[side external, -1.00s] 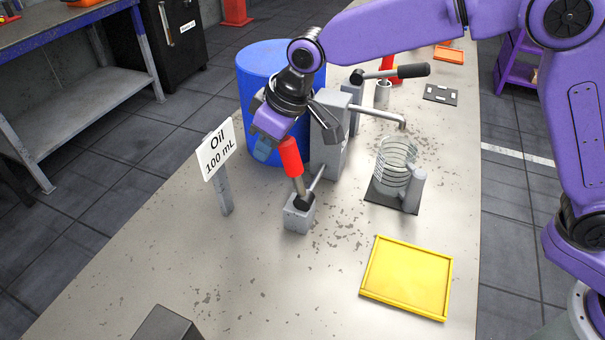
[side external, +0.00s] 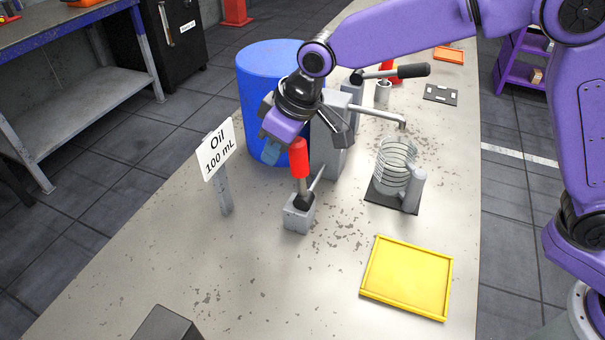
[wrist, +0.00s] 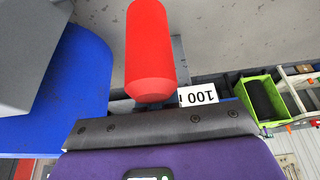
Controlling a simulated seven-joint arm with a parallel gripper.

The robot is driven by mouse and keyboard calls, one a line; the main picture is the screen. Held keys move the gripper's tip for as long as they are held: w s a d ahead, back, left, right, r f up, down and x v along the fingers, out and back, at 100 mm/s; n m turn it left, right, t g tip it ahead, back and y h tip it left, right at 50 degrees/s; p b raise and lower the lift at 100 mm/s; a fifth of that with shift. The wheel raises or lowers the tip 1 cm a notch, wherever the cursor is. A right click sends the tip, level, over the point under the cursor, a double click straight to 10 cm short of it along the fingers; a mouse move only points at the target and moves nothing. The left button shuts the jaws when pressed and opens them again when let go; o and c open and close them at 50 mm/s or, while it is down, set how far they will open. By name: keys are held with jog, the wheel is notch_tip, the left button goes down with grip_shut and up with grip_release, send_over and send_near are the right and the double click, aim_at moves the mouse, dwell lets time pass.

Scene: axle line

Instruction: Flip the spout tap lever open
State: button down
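A lever with a red cylindrical handle (side external: 299,158) stands nearly upright on a small grey block (side external: 298,215) on the bench. A thin grey rod sticks up beside it. The red handle also fills the upper middle of the wrist view (wrist: 150,50). My gripper (side external: 270,150) is just left of the handle's top in the side view, with its bluish tip close to or touching it. Any contact is hidden. The fingers do not show clearly enough to tell open from shut. A grey box with a bent spout (side external: 380,114) stands behind, partly hidden by my wrist.
A coiled clear vessel (side external: 396,165) stands below the spout. A blue barrel (side external: 262,62) is behind my gripper. An "Oil 100 mL" sign (side external: 216,150) stands to the left. A yellow tray (side external: 407,278) lies at front right. The front bench surface is mostly clear.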

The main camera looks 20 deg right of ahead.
jog(key=shift+s+d+f, duration=0.1)
jog(key=shift+s+d+r, duration=0.35)
dwell(0.3)
jog(key=shift+s, duration=0.1)
